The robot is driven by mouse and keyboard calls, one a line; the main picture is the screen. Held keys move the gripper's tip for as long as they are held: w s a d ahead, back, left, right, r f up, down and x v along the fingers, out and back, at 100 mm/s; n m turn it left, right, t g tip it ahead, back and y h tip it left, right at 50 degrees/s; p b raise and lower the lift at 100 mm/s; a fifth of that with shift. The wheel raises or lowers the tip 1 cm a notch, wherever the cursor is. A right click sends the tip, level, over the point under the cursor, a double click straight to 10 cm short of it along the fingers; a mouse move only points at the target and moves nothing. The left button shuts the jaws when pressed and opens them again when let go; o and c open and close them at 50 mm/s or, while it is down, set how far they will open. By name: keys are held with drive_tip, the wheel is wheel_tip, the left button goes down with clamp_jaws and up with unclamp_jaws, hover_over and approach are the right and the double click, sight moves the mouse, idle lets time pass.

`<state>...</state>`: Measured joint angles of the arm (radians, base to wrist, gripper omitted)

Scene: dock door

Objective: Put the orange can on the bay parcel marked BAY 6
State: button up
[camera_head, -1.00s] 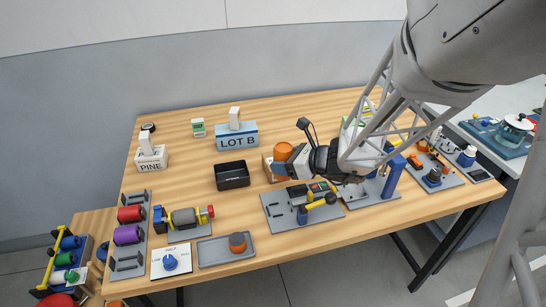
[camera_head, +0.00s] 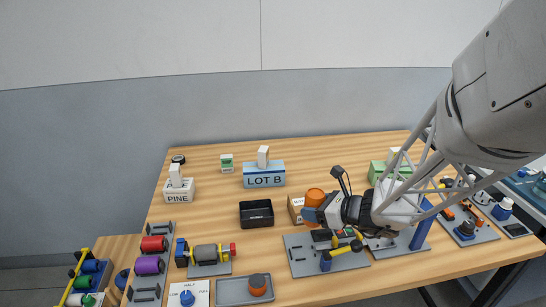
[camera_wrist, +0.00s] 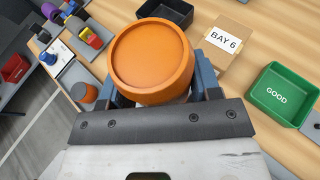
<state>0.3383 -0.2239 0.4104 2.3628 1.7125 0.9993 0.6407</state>
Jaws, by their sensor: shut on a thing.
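My gripper (camera_wrist: 162,80) is shut on the orange can (camera_wrist: 150,58), which stands roughly upright between the blue fingers in the wrist view. In the head view my gripper (camera_head: 313,213) holds the can (camera_head: 314,196) near the middle of the table. The tan parcel (camera_head: 296,205) is just left of the can and partly hidden behind the gripper. In the wrist view the parcel (camera_wrist: 218,52) shows its white BAY 6 label, up and right of the can. The can overlaps the parcel in the head view; I cannot tell whether they touch.
A black bin (camera_head: 256,213) stands left of the parcel. A green bin marked GOOD (camera_wrist: 282,95) is right of it. A grey fixture with a yellow-handled lever (camera_head: 330,262) lies in front of the gripper. A grey tray (camera_head: 232,291) holds another orange piece (camera_head: 258,284).

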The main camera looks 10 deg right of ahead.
drive_tip(key=w, duration=0.4)
drive_tip(key=w+f, duration=0.1)
drive_tip(key=w, duration=0.9)
drive_tip(key=shift+w+d+f, duration=0.15)
drive_tip(key=shift+d, duration=0.2)
drive_tip(key=shift+f, duration=1.8)
drive_tip(key=shift+f, duration=0.15)
drive_tip(key=o, duration=1.1)
drive_tip(key=shift+c, duration=0.2)
drive_tip(key=shift+d+r, duration=0.1)
drive_tip(key=shift+r, duration=0.1)
drive_tip(key=v, duration=1.2)
